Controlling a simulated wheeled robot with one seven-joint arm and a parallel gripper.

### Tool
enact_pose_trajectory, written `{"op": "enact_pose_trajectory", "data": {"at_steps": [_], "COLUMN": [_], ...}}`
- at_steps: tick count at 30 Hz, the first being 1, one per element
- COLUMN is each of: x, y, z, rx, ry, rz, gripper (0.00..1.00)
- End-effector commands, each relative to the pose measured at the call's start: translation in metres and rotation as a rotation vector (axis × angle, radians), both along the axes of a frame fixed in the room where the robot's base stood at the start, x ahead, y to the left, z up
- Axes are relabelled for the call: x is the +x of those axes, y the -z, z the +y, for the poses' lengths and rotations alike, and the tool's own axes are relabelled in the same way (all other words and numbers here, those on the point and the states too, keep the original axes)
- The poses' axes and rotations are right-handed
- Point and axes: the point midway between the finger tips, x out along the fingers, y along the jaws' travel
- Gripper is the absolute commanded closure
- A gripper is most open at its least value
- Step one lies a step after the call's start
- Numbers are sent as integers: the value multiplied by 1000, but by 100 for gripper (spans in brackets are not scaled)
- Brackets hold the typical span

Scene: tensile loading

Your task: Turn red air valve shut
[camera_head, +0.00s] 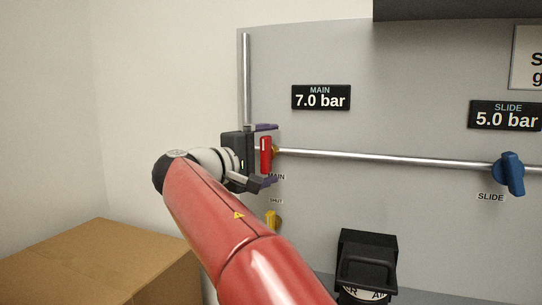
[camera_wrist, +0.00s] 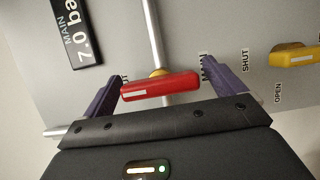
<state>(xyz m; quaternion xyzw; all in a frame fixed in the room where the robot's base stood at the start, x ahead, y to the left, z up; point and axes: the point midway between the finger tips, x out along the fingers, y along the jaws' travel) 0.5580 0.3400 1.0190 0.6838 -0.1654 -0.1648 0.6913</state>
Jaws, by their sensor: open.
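The red air valve handle (camera_head: 266,155) is on the grey panel at the left end of the horizontal pipe, above the MAIN label. It stands upright in the head view, across the line of that pipe. In the wrist view the red handle (camera_wrist: 160,87) lies between my two purple fingers. My gripper (camera_head: 268,154) is open around the handle, one finger above and one below it. In the wrist view my gripper (camera_wrist: 163,80) shows a gap between each finger and the handle's ends. Part of the label behind the fingers is hidden.
A yellow handle (camera_head: 273,220) sits below the red one, with SHUT and OPEN labels beside it in the wrist view. A blue SLIDE valve (camera_head: 509,173) is to the right. The MAIN display (camera_head: 321,98) reads 7.0 bar. A cardboard box (camera_head: 100,262) stands at lower left.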

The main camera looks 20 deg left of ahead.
Motion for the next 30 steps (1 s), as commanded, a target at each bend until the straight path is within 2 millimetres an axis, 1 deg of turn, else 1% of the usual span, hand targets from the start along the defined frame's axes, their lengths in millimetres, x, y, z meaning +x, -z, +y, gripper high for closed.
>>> {"op": "enact_pose_trajectory", "data": {"at_steps": [1,6,9,12,16,30], "x": [-8,-35,-47,-54,-57,-57], "y": [1,2,1,1,1,1], "z": [5,19,25,28,29,29], "rx": [1,0,0,-1,-1,0], "ry": [-4,-4,-3,-1,-1,0], "rz": [0,1,1,0,0,1], "gripper": [5,5,5,5,5,5]}}
